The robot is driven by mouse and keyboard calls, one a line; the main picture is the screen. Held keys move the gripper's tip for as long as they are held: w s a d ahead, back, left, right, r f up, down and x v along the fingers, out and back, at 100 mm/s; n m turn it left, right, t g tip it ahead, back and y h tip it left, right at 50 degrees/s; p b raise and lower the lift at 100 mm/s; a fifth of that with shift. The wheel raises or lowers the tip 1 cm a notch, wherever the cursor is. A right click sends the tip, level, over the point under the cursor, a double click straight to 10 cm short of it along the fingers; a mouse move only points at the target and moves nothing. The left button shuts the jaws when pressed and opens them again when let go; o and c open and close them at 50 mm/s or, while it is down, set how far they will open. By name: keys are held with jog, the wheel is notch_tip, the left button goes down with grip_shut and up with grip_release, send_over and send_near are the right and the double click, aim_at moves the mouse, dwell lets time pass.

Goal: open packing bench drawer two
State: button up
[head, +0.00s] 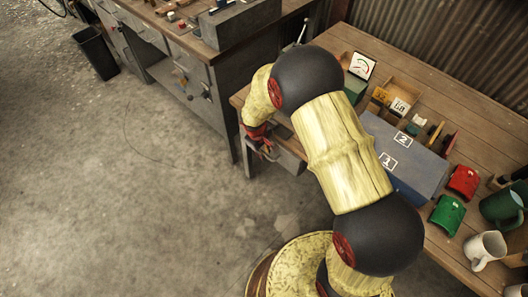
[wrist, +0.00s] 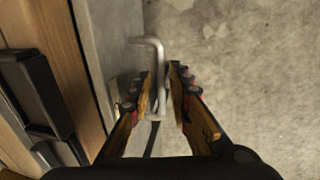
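The wooden packing bench (head: 460,85) is at the right in the head view. A grey drawer front (head: 290,158) shows under its left end, partly hidden by my arm; I cannot read a number on it. A bent metal handle (wrist: 151,42) stands out from a grey front (wrist: 98,45) in the wrist view. My gripper (wrist: 162,75) is at this handle, one finger on each side, with the bar between the narrowed fingers. I cannot tell whether both pads press on it. In the head view my gripper (head: 262,145) is beside the bench's left end.
A blue-grey box (head: 415,175) labelled 1 and 2 stands on the bench, near red (head: 464,181) and green (head: 448,213) pieces and mugs (head: 484,248). A second workbench (head: 205,70) is at the upper left. The concrete floor (head: 110,190) is open at left.

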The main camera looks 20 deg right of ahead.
grip_shut()
dwell(0.6)
